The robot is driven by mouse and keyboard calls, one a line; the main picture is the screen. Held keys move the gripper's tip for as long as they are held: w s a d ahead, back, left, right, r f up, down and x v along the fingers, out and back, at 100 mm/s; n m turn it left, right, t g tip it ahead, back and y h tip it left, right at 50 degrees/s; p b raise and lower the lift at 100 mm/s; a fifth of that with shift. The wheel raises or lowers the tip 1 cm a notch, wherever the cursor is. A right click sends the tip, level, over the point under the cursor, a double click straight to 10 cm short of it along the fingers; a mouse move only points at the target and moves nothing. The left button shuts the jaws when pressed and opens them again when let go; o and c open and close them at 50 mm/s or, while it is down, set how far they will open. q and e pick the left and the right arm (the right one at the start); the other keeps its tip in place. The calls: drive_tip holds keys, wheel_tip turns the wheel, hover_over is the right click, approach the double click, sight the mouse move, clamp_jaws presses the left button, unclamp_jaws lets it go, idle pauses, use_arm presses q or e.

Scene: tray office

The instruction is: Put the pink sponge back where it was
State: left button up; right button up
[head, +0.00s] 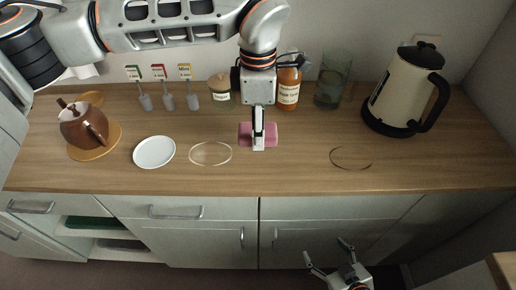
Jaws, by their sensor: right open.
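The pink sponge (271,134) is at the middle of the wooden counter, behind the near finger of my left gripper (258,138). That gripper points down from the arm at the top and overlaps the sponge, with sponge showing on both sides. Its far finger is hidden, so its grip on the sponge is unclear. I cannot tell whether the sponge touches the counter or is lifted. My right gripper (331,257) is open and empty, low in front of the cabinet doors.
A pale ring (191,154) and a dark ring (332,157) mark the counter (300,177). A white plate (154,152), brown teapot (82,128) and labelled scoops (168,102) are left. A jar (220,97), bottle (288,94), glass pitcher (331,85) and kettle (398,92) stand behind.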

sight(258, 158)
use_arm(q)
wheel_tip(258, 158, down, 4)
drive_tip(key=shift+r, duration=0.2)
wheel_tip(258, 158, down, 3)
drive_tip(key=shift+f, duration=0.45)
use_arm(e)
drive_tip(key=shift+w+r, duration=0.1)
drive_tip(key=shift+w, duration=0.05)
use_arm(q)
drive_tip(key=shift+f, duration=0.15)
drive_tip(key=o, duration=1.1)
drive_tip(key=shift+c, duration=0.2)
use_arm(e)
drive_tip(key=shift+w+r, duration=0.1)
drive_tip(key=shift+r, duration=0.05)
